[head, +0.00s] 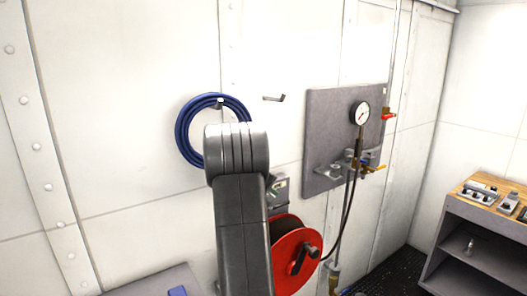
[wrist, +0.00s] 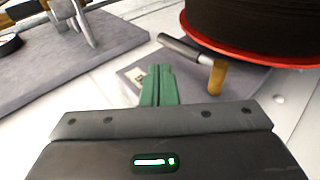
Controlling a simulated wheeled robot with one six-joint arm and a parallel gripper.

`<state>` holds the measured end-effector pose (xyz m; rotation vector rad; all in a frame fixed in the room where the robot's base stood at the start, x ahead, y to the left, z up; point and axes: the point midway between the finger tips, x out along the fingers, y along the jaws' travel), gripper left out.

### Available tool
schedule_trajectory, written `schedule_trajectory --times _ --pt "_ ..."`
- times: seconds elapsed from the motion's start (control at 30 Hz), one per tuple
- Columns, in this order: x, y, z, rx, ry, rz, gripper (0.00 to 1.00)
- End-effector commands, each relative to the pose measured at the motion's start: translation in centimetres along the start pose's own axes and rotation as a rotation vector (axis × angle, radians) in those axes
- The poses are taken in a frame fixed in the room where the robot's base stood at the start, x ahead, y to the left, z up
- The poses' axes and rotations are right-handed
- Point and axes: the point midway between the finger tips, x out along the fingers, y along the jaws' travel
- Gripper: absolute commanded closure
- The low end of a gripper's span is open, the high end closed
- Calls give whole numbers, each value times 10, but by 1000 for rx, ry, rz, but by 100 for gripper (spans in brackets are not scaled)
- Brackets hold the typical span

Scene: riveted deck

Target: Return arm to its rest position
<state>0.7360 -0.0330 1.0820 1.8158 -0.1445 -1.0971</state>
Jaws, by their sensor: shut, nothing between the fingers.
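My arm rises in the middle of the head view, in front of the wall. My gripper shows in the wrist view, its two green fingers (wrist: 156,88) together with nothing between them. In the head view most of the gripper is hidden behind my arm, and only a small grey and green part shows just right of it. The fingers appear apart from the things around them.
A red hose reel (head: 297,262) stands close right of my arm. A blue hose coil (head: 186,147) hangs on the wall. A grey panel (head: 318,120) carries a gauge (head: 360,113) and valves. A workbench (head: 460,212) stands at right. The upper left wall is clear.

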Motion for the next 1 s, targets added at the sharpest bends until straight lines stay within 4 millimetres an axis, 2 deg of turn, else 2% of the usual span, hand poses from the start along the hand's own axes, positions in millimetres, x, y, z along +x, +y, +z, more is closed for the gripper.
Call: schedule_trajectory --times 0.2,0.57,0.8,0.87,1.0 --pt "-11 -6 5 2 2 0 100" --pt "-12 -5 5 2 1 0 100" --pt "1 3 0 3 -2 0 100" --pt "11 9 0 7 -5 -6 100" --pt "14 19 6 18 -12 -37 100"
